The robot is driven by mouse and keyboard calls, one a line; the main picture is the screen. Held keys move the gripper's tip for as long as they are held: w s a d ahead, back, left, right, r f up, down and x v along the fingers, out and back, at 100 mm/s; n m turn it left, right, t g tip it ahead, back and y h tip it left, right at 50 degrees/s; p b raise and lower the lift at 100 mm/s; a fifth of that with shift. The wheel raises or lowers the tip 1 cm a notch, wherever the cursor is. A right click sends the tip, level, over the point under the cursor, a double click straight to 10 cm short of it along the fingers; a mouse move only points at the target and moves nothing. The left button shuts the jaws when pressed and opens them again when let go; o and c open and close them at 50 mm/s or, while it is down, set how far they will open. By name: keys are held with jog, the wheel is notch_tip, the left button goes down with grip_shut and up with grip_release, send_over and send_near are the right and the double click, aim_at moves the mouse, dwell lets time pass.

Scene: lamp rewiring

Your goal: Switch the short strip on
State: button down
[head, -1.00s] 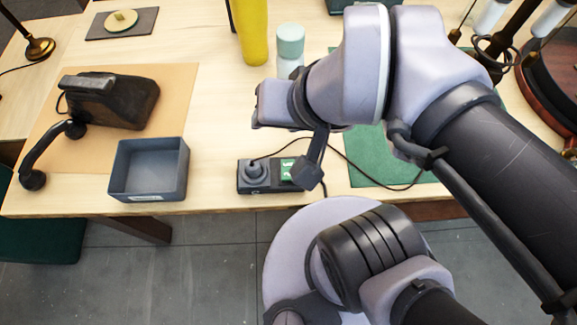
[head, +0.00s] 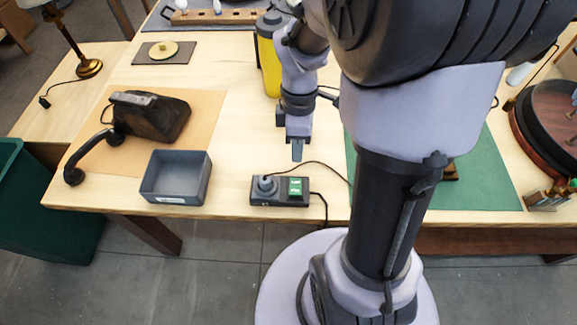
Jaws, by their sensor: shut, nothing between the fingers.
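The short strip (head: 280,199) is a small dark block near the front edge of the table. A round dark plug (head: 265,185) sits at its left end, and a green switch (head: 296,187) with white marks shows at its right. A cable runs from the plug to the right, and another dark cable leaves the strip's right end. My gripper (head: 297,158) is shut and empty. It points down above and behind the strip, in line with the green switch, and looks apart from it.
A grey open box (head: 177,177) stands left of the strip. An old black telephone (head: 150,118) lies on a tan mat with its handset off. A yellow container (head: 270,68) stands behind my gripper. A green mat (head: 490,170) lies to the right, partly hidden by my arm.

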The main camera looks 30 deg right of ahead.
aim_at(295, 192)
jog(key=f+b, duration=0.2)
jog(key=f, duration=0.2)
jog(key=s+f+b, duration=0.1)
jog(key=f+b, duration=0.1)
jog(key=f, duration=0.3)
jog(key=a+f+b, duration=0.1)
jog(key=f+b, duration=0.1)
jog(key=f, duration=0.2)
jog(key=shift+s+f+b, duration=0.2)
jog(key=shift+f+b, duration=0.1)
jog(key=shift+f, duration=0.05)
